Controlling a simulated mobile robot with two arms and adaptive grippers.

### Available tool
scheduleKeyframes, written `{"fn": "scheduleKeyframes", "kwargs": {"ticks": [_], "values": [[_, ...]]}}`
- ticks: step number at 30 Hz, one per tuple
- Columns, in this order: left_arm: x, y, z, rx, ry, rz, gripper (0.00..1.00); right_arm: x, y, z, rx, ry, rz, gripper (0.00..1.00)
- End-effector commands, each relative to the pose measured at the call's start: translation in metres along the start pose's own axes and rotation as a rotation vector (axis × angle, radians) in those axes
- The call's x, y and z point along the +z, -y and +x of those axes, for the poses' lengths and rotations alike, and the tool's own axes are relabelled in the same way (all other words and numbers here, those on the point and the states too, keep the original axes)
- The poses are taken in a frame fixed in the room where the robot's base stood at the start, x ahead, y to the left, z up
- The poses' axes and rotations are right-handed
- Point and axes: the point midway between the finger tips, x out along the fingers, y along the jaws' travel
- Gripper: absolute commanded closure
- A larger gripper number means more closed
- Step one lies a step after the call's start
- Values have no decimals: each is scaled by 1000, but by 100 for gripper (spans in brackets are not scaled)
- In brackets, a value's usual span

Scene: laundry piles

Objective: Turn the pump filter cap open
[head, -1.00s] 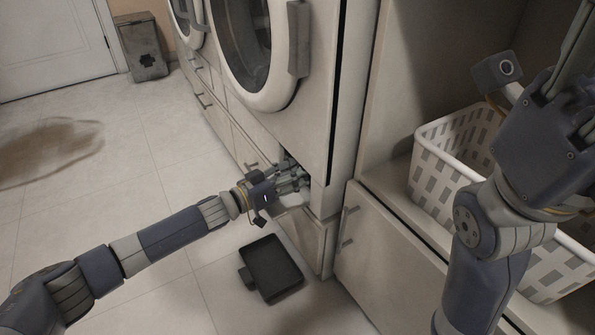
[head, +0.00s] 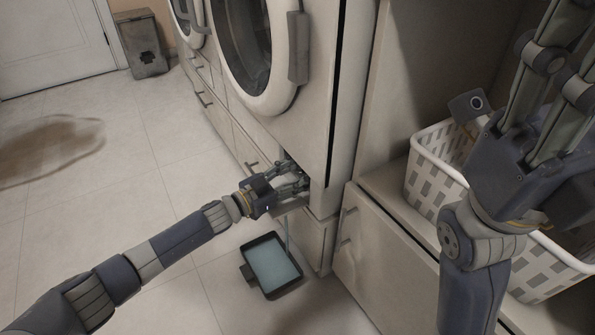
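My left gripper (head: 300,183) reaches into a small opening low on the front of the washing machine (head: 318,130). The pump filter cap is hidden behind its fingers, so I cannot tell how they sit on it. Bluish water (head: 271,265) covers the tray's bottom. My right gripper (head: 565,60) is raised at the upper right, its fingers apart and empty, with the tips cut off by the frame.
A white laundry basket (head: 425,165) stands on a low cabinet (head: 385,250) at the right, behind my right arm. A grey bin (head: 142,45) stands by the door. The floor between is clear.

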Motion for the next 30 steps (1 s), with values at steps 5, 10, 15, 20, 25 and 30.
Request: {"fn": "scheduleKeyframes", "kwargs": {"ticks": [5,10,15,20,25,30], "values": [[0,-1,0,2,-2,-3,52,0,0,0,0,0,0,53],[0,-1,0,1,-1,-3,35,0,0,0,-1,0,0,53],[0,0,0,1,-1,-4,35,0,0,0,-1,0,0,53],[0,0,-5,0,0,-4,35,0,0,0,0,-1,0,53],[1,0,-32,0,2,-3,35,0,0,0,0,-1,0,53],[2,0,-70,0,3,-3,35,0,0,0,0,-1,0,53]]}}
